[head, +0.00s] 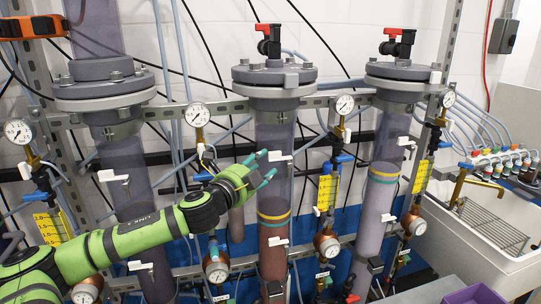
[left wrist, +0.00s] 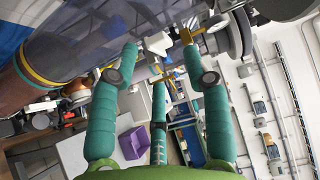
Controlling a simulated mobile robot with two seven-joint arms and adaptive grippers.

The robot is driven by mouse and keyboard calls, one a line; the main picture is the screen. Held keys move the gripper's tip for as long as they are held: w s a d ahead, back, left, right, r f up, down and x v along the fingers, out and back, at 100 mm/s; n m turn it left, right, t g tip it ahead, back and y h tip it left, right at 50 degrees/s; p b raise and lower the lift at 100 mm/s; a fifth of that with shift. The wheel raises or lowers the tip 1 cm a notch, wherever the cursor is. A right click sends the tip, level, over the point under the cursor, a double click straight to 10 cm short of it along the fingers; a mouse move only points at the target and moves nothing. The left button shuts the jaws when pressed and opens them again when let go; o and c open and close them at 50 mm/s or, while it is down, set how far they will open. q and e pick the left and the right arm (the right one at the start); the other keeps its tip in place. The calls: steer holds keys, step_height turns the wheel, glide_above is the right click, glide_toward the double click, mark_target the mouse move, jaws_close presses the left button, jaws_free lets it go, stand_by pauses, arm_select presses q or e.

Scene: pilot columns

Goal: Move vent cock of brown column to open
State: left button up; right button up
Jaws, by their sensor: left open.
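The brown column (head: 273,252) is the middle clear column, with brown fill below a yellow and a teal ring. A red-handled cock (head: 268,40) stands on its top flange (head: 274,75). A white-handled cock (head: 280,156) sits on its side below the flange; what seems to be the same white handle (left wrist: 158,42) shows in the left wrist view. My left gripper (head: 267,164) is in front of the column's upper part, well below the red-handled cock and close to the white one. Its teal fingers (left wrist: 160,55) are spread with nothing held. My right gripper is not in view.
A similar column with pale fill (head: 380,210) stands to the right, with its own red-handled cock (head: 397,42). Another column (head: 125,165) stands behind my left arm. Gauges, thin tubes and yellow labels fill the gaps. A white sink (head: 470,240) is at the right.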

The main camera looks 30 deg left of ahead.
mark_target(273, 157)
arm_select(q)
steer(key=w+p, duration=0.1)
steer(key=w, duration=0.1)
steer(key=w+p, duration=0.1)
steer(key=w, duration=0.1)
steer(key=shift+a+r, duration=0.1)
steer(key=shift+r, duration=0.1)
steer(key=shift+w+f, duration=0.2)
steer(key=shift+w, duration=0.35)
steer(key=shift+a, duration=0.1)
jaws_close()
